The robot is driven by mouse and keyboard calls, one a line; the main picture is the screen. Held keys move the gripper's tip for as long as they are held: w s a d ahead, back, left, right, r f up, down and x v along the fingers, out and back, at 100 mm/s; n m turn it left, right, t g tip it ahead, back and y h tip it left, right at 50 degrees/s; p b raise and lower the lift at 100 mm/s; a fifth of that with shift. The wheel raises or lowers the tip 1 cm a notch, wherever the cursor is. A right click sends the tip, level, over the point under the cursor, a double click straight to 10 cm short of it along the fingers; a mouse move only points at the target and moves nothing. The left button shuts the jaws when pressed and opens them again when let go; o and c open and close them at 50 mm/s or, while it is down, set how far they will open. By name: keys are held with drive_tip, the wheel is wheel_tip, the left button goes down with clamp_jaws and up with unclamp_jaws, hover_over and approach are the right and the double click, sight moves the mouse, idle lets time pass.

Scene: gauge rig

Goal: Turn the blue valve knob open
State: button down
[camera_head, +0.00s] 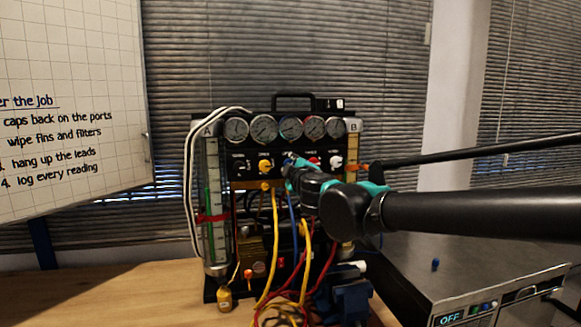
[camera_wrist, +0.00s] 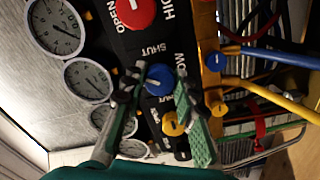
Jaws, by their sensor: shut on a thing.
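The blue valve knob (camera_wrist: 159,80) sits on the rig's black panel (camera_head: 310,173), beside the printed word SHUT in the wrist view. A short pale mark shows on its face. My gripper (camera_wrist: 160,77) has one finger on each side of the knob and is shut on it. In the head view my gripper (camera_head: 289,164) reaches the middle of the knob row and hides most of the blue knob.
A yellow knob (camera_wrist: 173,124) and a red knob (camera_wrist: 136,11) flank the blue one closely. Gauges (camera_head: 290,128) line the panel above. Yellow, red and blue hoses hang below. A bench unit (camera_head: 470,270) stands at right.

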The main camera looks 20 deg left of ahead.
drive_tip(key=shift+n, duration=3.7)
drive_tip(key=c, duration=1.2)
unclamp_jaws()
drive_tip(key=shift+o, duration=0.2)
drive_tip(key=shift+s, duration=0.1)
drive_tip(key=v, duration=1.2)
drive_tip(key=shift+a, duration=0.1)
